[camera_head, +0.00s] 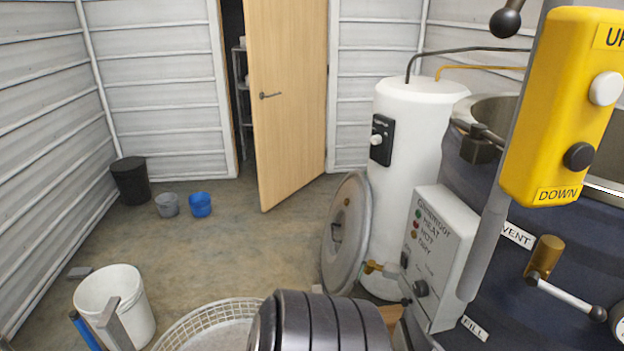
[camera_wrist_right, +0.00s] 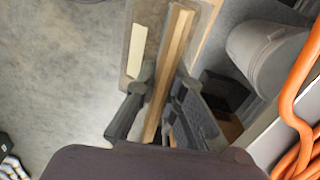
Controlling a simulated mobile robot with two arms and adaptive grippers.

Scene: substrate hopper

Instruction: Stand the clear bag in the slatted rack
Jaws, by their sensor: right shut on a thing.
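In the right wrist view, my right gripper (camera_wrist_right: 165,82) has its dark fingers closed on the two sides of a long wooden strip (camera_wrist_right: 172,50). The strip runs from between the fingers up the picture. A flat brownish-grey panel with a cream label (camera_wrist_right: 137,50) shows just beyond the fingertips. I cannot tell whether this panel belongs to the strip or is the clear bag. I cannot make out the clear bag or the slatted rack for certain in either view. My left gripper is not in view.
A white bucket (camera_head: 128,290) and a round white mesh-sided basket (camera_head: 190,325) stand at the lower left. A round metal lid (camera_head: 348,230) leans against the white tank (camera_head: 408,130). The yellow UP/DOWN box (camera_head: 555,100) hangs at right. Orange hose (camera_wrist_right: 290,100) lies right in the wrist view. Mid-floor is clear.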

